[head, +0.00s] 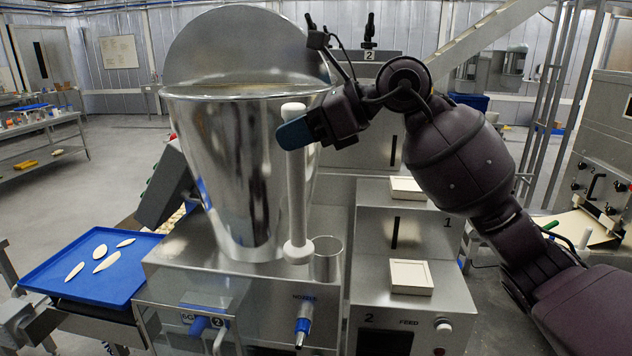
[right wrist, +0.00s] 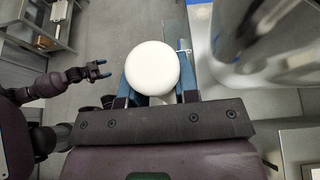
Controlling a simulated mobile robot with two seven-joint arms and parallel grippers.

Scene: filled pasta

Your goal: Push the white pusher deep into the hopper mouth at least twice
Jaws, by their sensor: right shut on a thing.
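The white pusher (head: 297,190) hangs upright in front of the steel hopper (head: 230,150), outside it, its wide round foot at the bottom. My right gripper (head: 300,131) is shut on its shaft near the top. The right wrist view shows the pusher's round white end (right wrist: 152,68) between the blue fingers. The hopper mouth (head: 245,90) is open at the top, with a round steel lid (head: 240,45) raised behind it. The hopper's inside is mostly hidden. My left gripper (right wrist: 97,70) is empty and open in the right wrist view, away from the hopper.
A steel cup (head: 327,260) stands on the machine just right of the pusher's foot. A blue tray (head: 70,285) with several pale pieces is at the left. Machine housings with pale square trays (head: 410,277) stand to the right.

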